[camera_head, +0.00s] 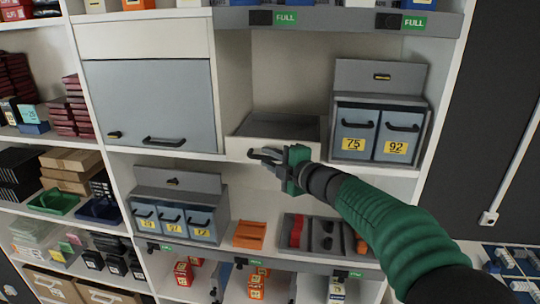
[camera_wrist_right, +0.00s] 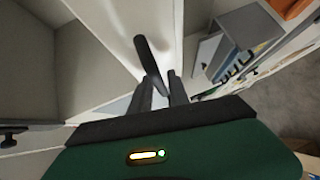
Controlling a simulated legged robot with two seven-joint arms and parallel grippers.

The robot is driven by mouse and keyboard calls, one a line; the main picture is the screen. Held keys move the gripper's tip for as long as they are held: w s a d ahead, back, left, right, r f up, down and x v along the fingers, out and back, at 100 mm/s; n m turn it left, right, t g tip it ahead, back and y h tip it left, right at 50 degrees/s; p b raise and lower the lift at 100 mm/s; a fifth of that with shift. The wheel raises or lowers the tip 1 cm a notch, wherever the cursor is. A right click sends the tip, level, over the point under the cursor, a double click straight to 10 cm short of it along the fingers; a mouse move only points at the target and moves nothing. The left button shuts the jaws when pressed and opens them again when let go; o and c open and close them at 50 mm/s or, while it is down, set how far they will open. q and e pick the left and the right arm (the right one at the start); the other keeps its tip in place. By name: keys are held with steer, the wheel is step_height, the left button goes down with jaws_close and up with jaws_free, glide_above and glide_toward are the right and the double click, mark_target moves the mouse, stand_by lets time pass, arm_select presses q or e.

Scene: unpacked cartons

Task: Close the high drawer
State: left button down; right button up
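The high drawer (camera_head: 288,126) is pulled out of the middle of the shelf unit. In the right wrist view, the handle (camera_wrist_right: 147,53) runs down between the two dark fingers (camera_wrist_right: 160,92), close to both. Whether they are clamped on it or only around it is not clear. The drawer front (camera_wrist_right: 112,22) shows behind the handle. My left gripper is not in view.
A grey box with bins 75 and 92 (camera_head: 381,78) stands right of the drawer. A closed grey cabinet door (camera_head: 150,98) is to its left. Below are a smaller bin box (camera_head: 178,183), an orange tray (camera_head: 250,234) and a dark tray (camera_head: 325,236).

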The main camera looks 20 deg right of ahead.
steer(key=shift+w+f, duration=0.1)
steer(key=shift+w, duration=0.05)
steer(key=shift+d, duration=0.1)
steer(key=shift+c, duration=0.8)
steer(key=shift+d, duration=0.1)
jaws_close()
steer(key=shift+f, duration=0.1)
